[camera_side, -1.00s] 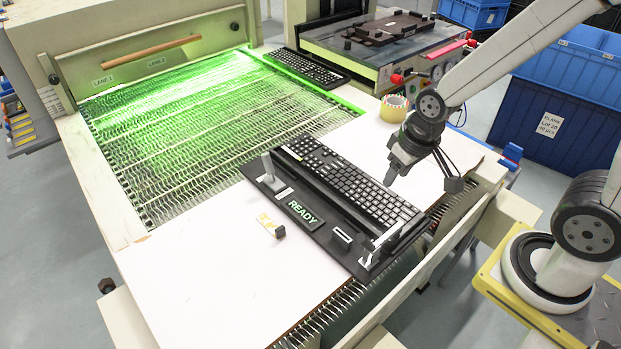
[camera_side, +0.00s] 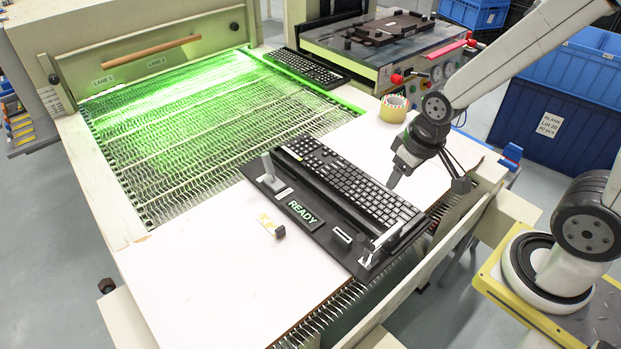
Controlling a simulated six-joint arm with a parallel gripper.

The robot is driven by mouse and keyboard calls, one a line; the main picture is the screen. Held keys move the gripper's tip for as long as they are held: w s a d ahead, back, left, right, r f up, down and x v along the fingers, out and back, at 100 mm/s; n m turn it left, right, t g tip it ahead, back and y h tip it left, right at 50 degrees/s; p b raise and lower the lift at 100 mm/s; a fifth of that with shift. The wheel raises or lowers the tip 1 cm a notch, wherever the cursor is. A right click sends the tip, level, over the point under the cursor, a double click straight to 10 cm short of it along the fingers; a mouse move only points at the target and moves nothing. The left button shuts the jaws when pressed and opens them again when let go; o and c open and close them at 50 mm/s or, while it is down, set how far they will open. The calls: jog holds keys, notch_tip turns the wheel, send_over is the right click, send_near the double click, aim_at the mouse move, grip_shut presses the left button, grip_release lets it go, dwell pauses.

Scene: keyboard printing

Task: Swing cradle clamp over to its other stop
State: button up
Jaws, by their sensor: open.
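The black cradle (camera_side: 318,232) lies on the white board with a READY label on its front. A black keyboard (camera_side: 355,185) lies along its back side. A grey clamp lever (camera_side: 268,166) stands nearly upright at the cradle's left end. Another light grey lever (camera_side: 386,236) leans up to the right at its right end. I cannot tell which of the two is the clamp in question. My gripper (camera_side: 393,183) is open and empty, pointing down over the back edge of the keyboard, apart from both levers. Its fingertips are small and hard to make out.
A tape roll (camera_side: 394,108) stands behind my gripper. A small yellow-and-black piece (camera_side: 271,227) lies in front of the cradle. A second keyboard (camera_side: 310,68) lies by the green-lit conveyor (camera_side: 200,130). The front of the white board (camera_side: 210,280) is clear.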

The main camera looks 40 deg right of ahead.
jog(key=n+g+h, duration=0.3)
jog(key=n+h, duration=0.1)
jog(key=n, duration=0.6)
send_near(365, 242)
jog(key=d+f, duration=0.2)
jog(key=f, duration=0.1)
jog(key=d+f, duration=0.1)
jog(key=shift+w+f, duration=0.3)
jog(key=shift+f, duration=0.05)
jog(key=shift+s+a+n+t+h, duration=0.1)
jog(key=shift+a+n+t+h, duration=0.3)
jog(key=shift+a+n+h, duration=0.4)
jog(key=shift+f, duration=0.2)
jog(key=shift+x, duration=3.8)
grip_shut()
